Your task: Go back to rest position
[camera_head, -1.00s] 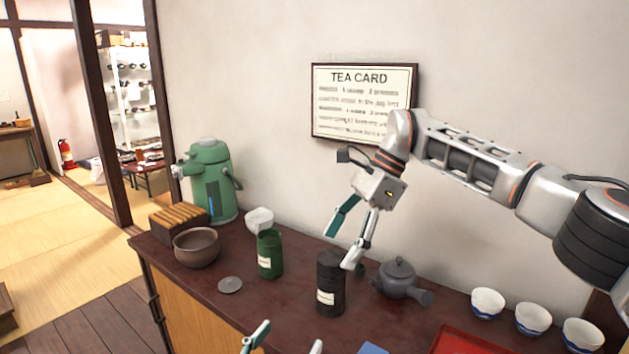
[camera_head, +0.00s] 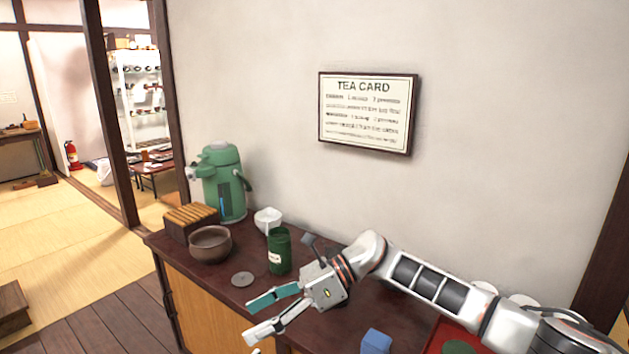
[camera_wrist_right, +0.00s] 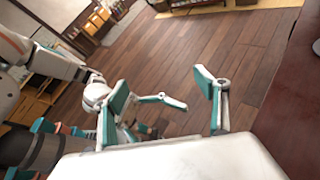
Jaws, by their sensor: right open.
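My right gripper (camera_head: 252,319) is open and empty. Its teal-padded fingers stand apart over the counter's front edge, low in the head view. In the right wrist view my right gripper (camera_wrist_right: 165,92) shows its two fingers spread with nothing between them, above the plank floor. My left arm and part of its gripper (camera_wrist_right: 150,102) show behind the fingers in that view. The left jaw is partly hidden, and only a sliver of it shows at the bottom of the head view.
The dark counter (camera_head: 224,294) holds a green air pot (camera_head: 224,185), wooden box (camera_head: 190,222), brown bowl (camera_head: 210,244), white container (camera_head: 267,219), green canister (camera_head: 279,252), grey lid (camera_head: 242,279), blue block (camera_head: 376,342) and red tray (camera_head: 433,340). My right arm hides much of its right side.

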